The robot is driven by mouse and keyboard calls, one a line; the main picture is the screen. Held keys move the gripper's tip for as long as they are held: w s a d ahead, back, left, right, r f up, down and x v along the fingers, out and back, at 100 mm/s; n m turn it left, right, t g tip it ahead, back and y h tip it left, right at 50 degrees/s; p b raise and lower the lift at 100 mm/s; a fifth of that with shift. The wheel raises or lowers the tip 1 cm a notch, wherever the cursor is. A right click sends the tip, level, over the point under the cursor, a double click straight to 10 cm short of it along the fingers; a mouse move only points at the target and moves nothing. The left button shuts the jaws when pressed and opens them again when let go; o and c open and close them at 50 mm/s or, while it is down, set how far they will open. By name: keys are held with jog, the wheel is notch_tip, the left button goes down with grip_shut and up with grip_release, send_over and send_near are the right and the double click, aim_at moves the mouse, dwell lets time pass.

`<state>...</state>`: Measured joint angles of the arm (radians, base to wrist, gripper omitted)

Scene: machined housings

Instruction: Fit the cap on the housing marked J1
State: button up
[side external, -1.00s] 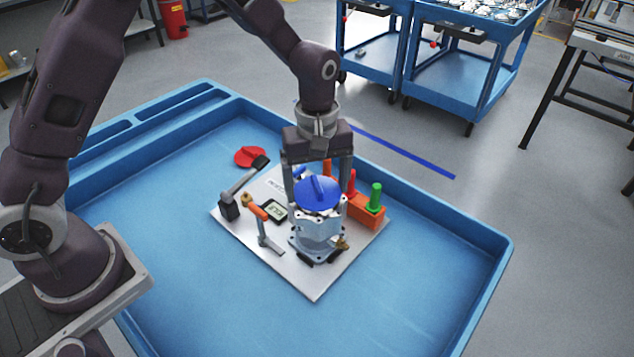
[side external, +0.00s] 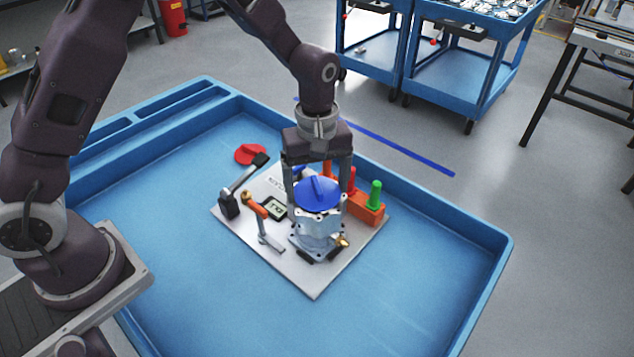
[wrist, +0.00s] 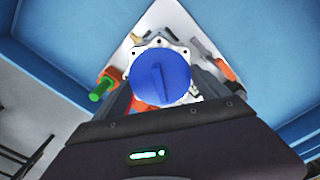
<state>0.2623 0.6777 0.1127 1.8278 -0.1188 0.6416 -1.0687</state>
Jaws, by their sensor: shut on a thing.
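A blue round cap (side external: 318,193) with a raised bar across its top is at the top of a grey metal housing (side external: 317,232). The housing stands upright on a pale plate (side external: 318,285). My gripper (side external: 321,188) points down with its fingers on either side of the cap and is shut on it. The wrist view shows the cap (wrist: 161,77) over the housing's bolted flange, roughly centred. I cannot tell whether the cap is fully seated. No J1 marking is readable.
A red cap (side external: 250,154) lies behind the plate. The blue tray floor (side external: 170,230) is clear at left.

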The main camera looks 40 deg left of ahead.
aim_at(317, 184)
jog(key=shift+f, duration=0.2)
dwell(0.6)
jog(key=o, duration=1.2)
jog(key=shift+r, duration=4)
